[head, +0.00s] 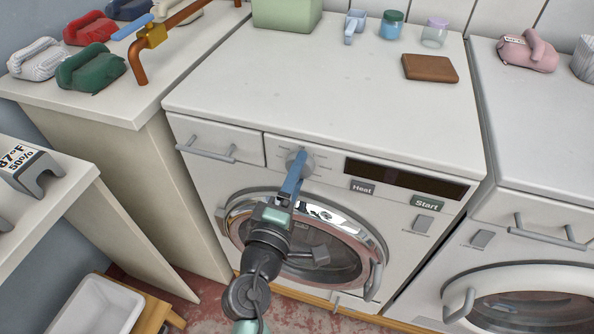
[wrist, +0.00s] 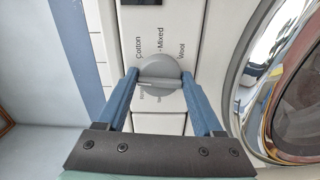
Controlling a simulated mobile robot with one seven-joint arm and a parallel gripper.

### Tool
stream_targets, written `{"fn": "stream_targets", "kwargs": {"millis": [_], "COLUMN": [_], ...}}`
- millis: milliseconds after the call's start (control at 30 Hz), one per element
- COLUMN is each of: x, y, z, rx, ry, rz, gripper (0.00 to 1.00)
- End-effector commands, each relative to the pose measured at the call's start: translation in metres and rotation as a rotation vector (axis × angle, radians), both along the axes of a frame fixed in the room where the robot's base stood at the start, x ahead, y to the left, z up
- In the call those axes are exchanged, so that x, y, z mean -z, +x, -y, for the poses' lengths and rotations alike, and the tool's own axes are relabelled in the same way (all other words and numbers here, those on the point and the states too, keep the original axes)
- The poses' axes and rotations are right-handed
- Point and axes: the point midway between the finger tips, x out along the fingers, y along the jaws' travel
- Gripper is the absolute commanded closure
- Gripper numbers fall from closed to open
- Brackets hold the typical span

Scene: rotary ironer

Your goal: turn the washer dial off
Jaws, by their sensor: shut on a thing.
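The washer (head: 310,210) is a white front-loader with a chrome-ringed round door, in the middle of the head view. Its dial (wrist: 160,74) is a grey round knob with a raised grip, on the front panel left of the dark display. The dial also shows in the head view (head: 299,161), partly covered by my fingers. My gripper (wrist: 158,78) has its two blue fingers on opposite sides of the dial, shut on it. Labels reading Cotton, Mixed and Wool stand around the dial; the lettering on its near side is partly hidden.
A drawer handle (head: 206,152) sticks out left of the dial. Heat (head: 362,187) and Start (head: 427,202) labels are on the right of the panel. The washer door handle (head: 374,281) protrudes below. A second machine (head: 540,220) stands at right. A brown block (head: 430,68) lies on top.

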Motion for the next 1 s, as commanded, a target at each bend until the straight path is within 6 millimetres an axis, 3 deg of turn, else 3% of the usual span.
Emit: {"fn": "stream_targets", "kwargs": {"millis": [700,733,900,1000], "x": [0.0011,0.0011,0.0007,0.0004], "y": [-0.0004,-0.0004,-0.0003,-0.0002], "z": [-0.0002,-0.0002,-0.0001,-0.0001], "rx": [0.000,0.000,0.000,0.000], "ry": [-0.075,-0.075,-0.075,-0.074], "rz": [-0.027,-0.027,-0.026,-0.025], "gripper": [0.87,0.30,0.03,0.03]}}
